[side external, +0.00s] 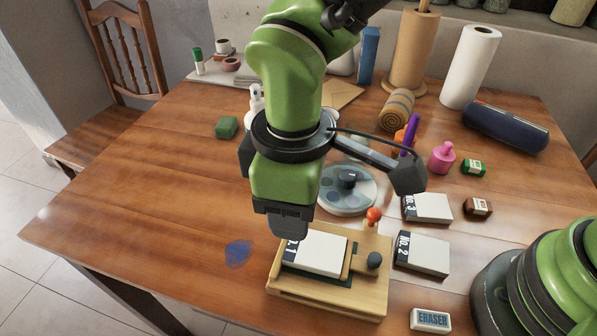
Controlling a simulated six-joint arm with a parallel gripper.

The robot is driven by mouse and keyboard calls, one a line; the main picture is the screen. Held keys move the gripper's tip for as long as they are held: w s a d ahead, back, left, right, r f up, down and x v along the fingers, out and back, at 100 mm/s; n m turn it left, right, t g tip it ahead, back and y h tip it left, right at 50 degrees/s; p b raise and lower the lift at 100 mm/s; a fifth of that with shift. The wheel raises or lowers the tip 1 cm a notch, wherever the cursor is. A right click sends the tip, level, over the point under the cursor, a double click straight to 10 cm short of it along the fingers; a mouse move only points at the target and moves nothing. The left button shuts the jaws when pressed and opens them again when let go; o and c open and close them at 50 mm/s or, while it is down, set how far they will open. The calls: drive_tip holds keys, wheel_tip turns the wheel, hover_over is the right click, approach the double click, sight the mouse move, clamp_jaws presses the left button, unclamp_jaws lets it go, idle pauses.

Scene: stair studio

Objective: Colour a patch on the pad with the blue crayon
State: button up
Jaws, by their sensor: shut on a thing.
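My gripper (289,232) points down at the upper left edge of the white block marked No. 1 (322,252). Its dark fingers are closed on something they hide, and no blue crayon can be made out. Whether the fingers touch the block is unclear. The block lies on a dark green sheet in a wooden holder (330,300) with a red knob and a dark knob. A blue scribbled patch (238,252) is on the bare table left of the holder. Which thing is the pad is not certain.
White boxes marked No. 2 (423,254) and No. 3 (430,208) lie right of the holder. A round palette (347,190) stands behind the holder. The table's left side is mostly clear.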

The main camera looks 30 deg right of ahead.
sight(298, 253)
drive_tip(key=shift+f, duration=3.65)
drive_tip(key=shift+s+d+f, duration=0.1)
drive_tip(key=shift+d+f, duration=0.05)
drive_tip(key=shift+f, duration=0.15)
drive_tip(key=s+d, duration=0.1)
drive_tip(key=s+d+r, duration=0.1)
drive_tip(key=shift+s+d+r, duration=0.1)
drive_tip(key=shift+s+d, duration=0.25)
drive_tip(key=shift+s, duration=0.05)
drive_tip(key=shift+s+d, duration=0.8)
drive_tip(key=shift+w+a, duration=2.3)
drive_tip(key=shift+d, duration=0.35)
drive_tip(key=shift+s+d, duration=2.15)
drive_tip(key=shift+w+a, duration=2.35)
drive_tip(key=shift+f, duration=0.25)
wheel_tip(298, 253, up, 7)
